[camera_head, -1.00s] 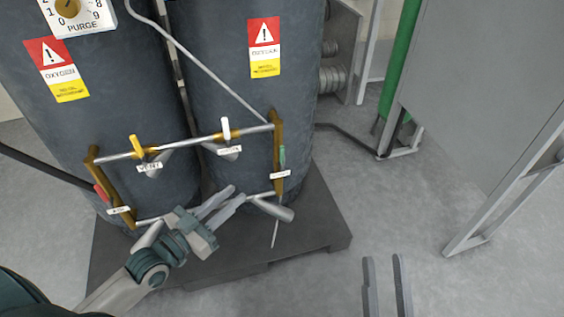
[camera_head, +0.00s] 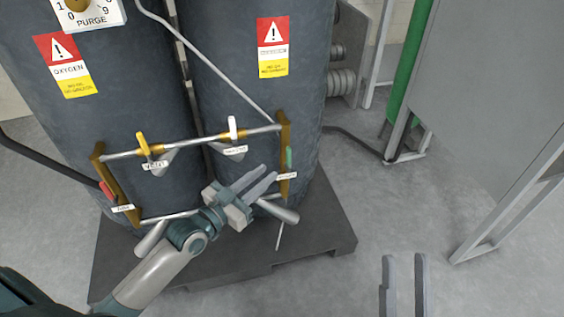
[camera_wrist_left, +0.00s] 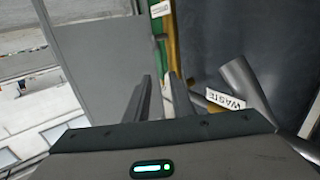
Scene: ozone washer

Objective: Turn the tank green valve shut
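The green valve handle (camera_head: 289,158) stands upright on the right brass upright of the pipe frame, in front of the right dark tank (camera_head: 250,90). A small white label sits just below it. In the left wrist view a green strip (camera_wrist_left: 161,52), seemingly this handle, stands beside the brass pipe, beyond the fingers. My left gripper (camera_head: 268,174) is open and empty, its fingertips just left of and below the handle, apart from it in the head view. My right gripper (camera_head: 404,260) is open and empty over the floor at the lower right.
Yellow (camera_head: 143,144), white (camera_head: 232,128) and red (camera_head: 106,190) handles sit on the same frame. A pipe labelled WASTE (camera_wrist_left: 240,84) is close to the right of my left fingers.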

